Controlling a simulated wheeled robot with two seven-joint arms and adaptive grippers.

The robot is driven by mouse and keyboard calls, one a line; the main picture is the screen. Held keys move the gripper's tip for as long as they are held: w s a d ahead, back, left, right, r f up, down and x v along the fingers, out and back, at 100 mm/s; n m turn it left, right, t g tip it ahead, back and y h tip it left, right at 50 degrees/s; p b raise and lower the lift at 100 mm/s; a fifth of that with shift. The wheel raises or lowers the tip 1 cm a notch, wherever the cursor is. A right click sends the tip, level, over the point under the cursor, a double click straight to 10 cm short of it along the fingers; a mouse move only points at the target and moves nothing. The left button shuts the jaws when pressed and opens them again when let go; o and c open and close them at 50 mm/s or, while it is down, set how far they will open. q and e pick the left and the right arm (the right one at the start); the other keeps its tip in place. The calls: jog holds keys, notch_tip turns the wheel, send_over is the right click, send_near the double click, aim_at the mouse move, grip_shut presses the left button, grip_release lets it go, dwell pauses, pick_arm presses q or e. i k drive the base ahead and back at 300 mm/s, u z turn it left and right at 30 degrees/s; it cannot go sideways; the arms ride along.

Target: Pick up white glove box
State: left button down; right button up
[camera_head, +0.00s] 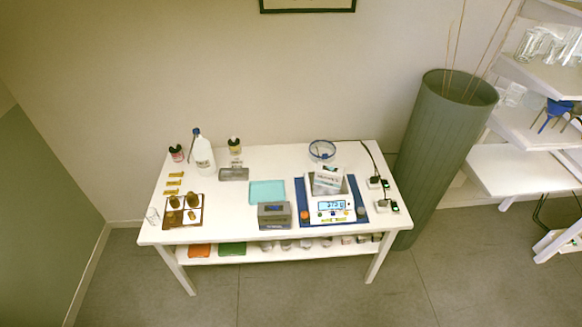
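The scale sits on a blue mat (362,216). The print is too small to read.
A teal tray (267,192) and a grey device (274,214) stand left of the scale. A glass bowl (322,151) is behind it. Bottles, including a white one (203,157), stand at the back left. A tall green planter (440,150) and shelves (530,165) stand right.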

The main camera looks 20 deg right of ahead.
aim_at(327, 176)
jog(key=u, duration=0.05)
jog(key=i, duration=1.2)
jog(key=z, duration=0.6)
